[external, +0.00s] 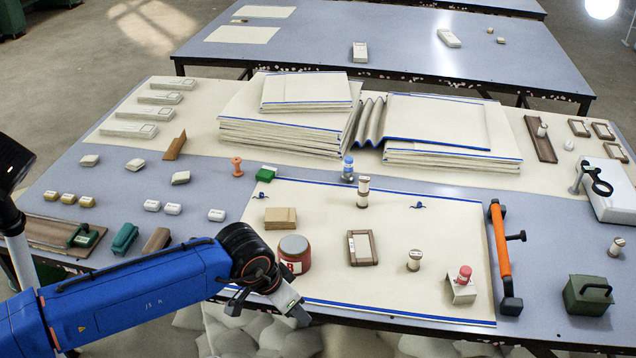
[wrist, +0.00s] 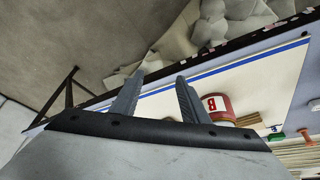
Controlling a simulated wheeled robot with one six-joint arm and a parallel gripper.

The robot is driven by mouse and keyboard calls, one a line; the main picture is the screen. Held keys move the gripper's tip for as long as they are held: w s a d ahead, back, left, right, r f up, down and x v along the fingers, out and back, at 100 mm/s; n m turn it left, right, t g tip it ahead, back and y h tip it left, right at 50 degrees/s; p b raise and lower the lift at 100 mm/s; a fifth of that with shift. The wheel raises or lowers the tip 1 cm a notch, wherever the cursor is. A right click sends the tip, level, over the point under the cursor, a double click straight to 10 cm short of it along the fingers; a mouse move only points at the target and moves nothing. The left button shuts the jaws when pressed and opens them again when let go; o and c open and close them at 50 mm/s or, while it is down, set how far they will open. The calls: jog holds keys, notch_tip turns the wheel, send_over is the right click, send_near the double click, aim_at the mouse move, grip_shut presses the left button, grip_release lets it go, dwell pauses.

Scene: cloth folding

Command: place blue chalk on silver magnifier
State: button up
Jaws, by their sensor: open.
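My gripper (external: 268,308) is low at the front edge of the table, in front of the red jar. In the wrist view my gripper (wrist: 156,96) has its two fingers apart, with nothing between them. I cannot pick out a blue chalk for sure. A small blue and grey upright piece (external: 347,170) stands behind the cream cloth, and small dark blue pieces (external: 418,205) lie on the cloth. I cannot make out a silver magnifier for sure either. A black looped tool (external: 597,182) lies on a white box at the far right.
The red jar (external: 294,254) stands close to my gripper; it also shows in the wrist view (wrist: 217,107). Wooden blocks (external: 280,217), spools and an orange-handled tool (external: 501,250) stand around the cream cloth (external: 400,300). Folded cloth stacks (external: 280,135) fill the back.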

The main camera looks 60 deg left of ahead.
jog(key=s+d+f+m, duration=0.1)
jog(key=s+f, duration=0.3)
jog(key=f, duration=0.1)
jog(key=shift+s+d, duration=0.2)
jog(key=shift+s, duration=0.15)
jog(key=shift+r, duration=0.1)
dwell(0.8)
